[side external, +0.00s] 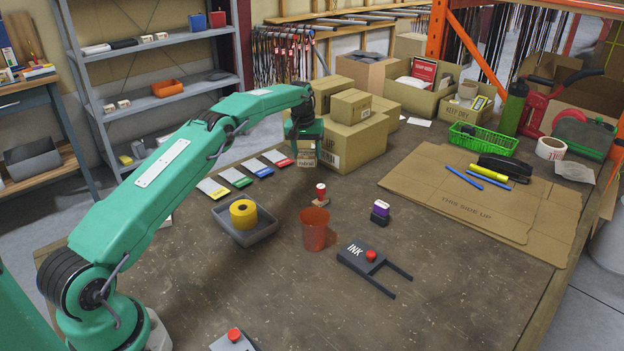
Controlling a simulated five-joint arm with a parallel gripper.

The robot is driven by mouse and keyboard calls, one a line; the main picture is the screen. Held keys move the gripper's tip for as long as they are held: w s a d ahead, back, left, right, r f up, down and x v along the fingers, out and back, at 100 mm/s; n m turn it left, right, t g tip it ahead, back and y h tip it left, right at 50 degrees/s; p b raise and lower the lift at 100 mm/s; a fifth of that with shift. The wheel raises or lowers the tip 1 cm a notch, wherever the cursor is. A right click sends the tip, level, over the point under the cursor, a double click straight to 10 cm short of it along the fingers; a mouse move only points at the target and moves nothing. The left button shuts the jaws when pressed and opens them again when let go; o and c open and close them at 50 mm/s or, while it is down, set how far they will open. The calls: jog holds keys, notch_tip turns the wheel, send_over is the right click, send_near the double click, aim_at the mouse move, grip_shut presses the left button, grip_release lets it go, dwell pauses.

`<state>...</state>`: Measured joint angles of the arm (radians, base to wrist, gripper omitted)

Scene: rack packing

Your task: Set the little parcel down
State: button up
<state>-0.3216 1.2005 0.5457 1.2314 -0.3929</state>
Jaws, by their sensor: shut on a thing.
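The little parcel (306,157) is a small brown cardboard box at the upper middle of the side external view. My green gripper (305,142) points down from the end of my arm and is shut on the parcel from above. The parcel is just left of and in front of a large cardboard box (349,148). A gap under the parcel cannot be made out clearly, so I cannot tell whether it touches the table. The fingertips are small and partly hidden.
The table's front right is clear.

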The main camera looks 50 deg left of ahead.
aim_at(307, 161)
jog(key=shift+f, duration=1.95)
jog(key=shift+f, duration=0.15)
jog(key=o, duration=1.4)
jog(key=r, duration=0.4)
jog(key=s+r, duration=0.1)
jog(key=r, duration=0.7)
jog(key=shift+s+d+r, duration=0.1)
jog(key=shift+s+d, duration=0.2)
jog(key=shift+s, duration=0.1)
jog(key=shift+r, duration=0.1)
